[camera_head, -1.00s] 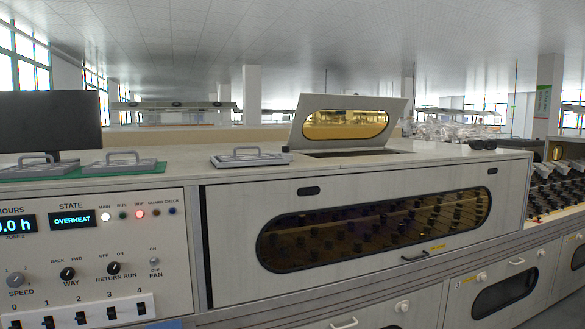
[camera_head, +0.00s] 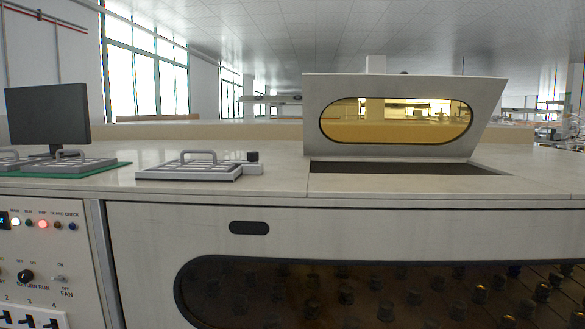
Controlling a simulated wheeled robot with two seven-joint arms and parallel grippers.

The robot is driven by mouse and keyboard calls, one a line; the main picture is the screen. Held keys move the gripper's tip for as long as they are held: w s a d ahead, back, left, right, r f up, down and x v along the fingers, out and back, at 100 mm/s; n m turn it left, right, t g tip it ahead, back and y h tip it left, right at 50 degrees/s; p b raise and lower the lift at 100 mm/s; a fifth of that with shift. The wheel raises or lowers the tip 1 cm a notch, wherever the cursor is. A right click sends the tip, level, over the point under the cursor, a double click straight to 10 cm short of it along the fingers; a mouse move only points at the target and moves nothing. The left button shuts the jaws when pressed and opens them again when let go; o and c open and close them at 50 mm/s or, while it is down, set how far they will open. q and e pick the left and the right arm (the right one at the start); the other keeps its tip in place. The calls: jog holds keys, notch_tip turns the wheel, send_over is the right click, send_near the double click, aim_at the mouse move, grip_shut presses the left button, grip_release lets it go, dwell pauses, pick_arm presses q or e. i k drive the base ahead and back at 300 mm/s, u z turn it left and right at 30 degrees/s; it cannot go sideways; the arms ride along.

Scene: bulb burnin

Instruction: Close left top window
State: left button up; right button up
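The top window (camera_head: 312,112) is a pale hinged lid with a rounded amber pane (camera_head: 396,121). It stands raised, tilted up at the back of a dark rectangular opening (camera_head: 400,167) in the machine's top. Neither of my grippers is in the head view.
A grey tray with a handle (camera_head: 187,170) lies on the machine top (camera_head: 280,183), left of the opening, with a small dark-topped part beside it. A monitor (camera_head: 48,115) and more trays stand at far left. The front has a large dark window (camera_head: 400,292) and a control panel (camera_head: 45,262).

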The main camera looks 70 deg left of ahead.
aim_at(481, 94)
jog(key=i, duration=1.3)
jog(key=u, duration=3.1)
